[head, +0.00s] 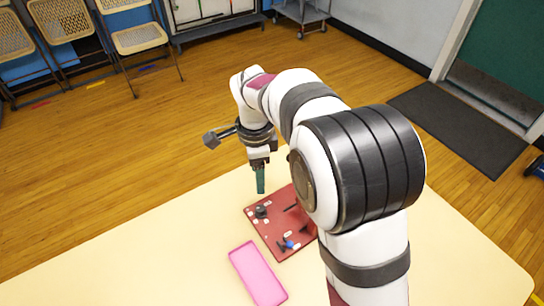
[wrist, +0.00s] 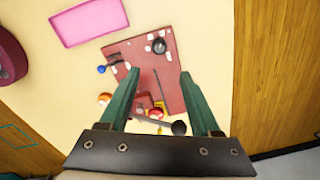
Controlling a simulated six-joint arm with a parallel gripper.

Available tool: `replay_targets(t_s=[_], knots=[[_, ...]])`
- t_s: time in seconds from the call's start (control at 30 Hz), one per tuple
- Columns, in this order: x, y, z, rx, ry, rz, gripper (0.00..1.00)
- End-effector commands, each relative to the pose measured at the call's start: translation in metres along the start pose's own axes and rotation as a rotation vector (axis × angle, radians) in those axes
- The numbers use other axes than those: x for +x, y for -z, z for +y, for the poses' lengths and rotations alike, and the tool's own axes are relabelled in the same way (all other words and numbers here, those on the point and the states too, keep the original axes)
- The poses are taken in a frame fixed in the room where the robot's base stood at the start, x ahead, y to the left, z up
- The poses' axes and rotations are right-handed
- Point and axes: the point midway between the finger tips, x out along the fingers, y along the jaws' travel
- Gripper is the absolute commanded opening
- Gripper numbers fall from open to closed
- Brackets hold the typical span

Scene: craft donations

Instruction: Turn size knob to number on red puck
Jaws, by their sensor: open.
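A red board (head: 272,228) lies on the table, partly hidden by my arm in the head view. It also fills the middle of the wrist view (wrist: 174,88). A black knob (wrist: 159,46) with small white labels around it stands near one end; it also shows in the head view (head: 261,211). A small round red-and-white piece (wrist: 155,114), possibly the red puck, sits between my fingers' lower parts; no number is readable. My gripper (wrist: 159,72) is open and empty, its green fingers apart above the board. In the head view, my gripper (head: 260,190) is beyond the board's far left corner.
A pink tray (wrist: 88,22) lies beside the board, with bare table around it. A blue ball-ended part (wrist: 101,69) and an orange round piece (wrist: 104,99) are at the board's side. A black ball-ended part (wrist: 179,128) shows between the fingers. Chairs (head: 138,40) stand far off.

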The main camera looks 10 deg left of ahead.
Motion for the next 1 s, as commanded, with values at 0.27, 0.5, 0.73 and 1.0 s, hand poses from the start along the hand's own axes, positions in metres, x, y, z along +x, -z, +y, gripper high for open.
replay_targets(t_s=[0.27,0.5,0.73,1.0], knots=[[0.082,0.001,0.003,0.0,-0.008,0.0,0.64],[0.131,0.001,0.002,0.0,-0.004,-0.001,0.64],[0.143,0.001,0.002,0.001,-0.002,-0.002,0.64],[0.142,0.001,0.002,0.0,-0.001,-0.001,0.46]])
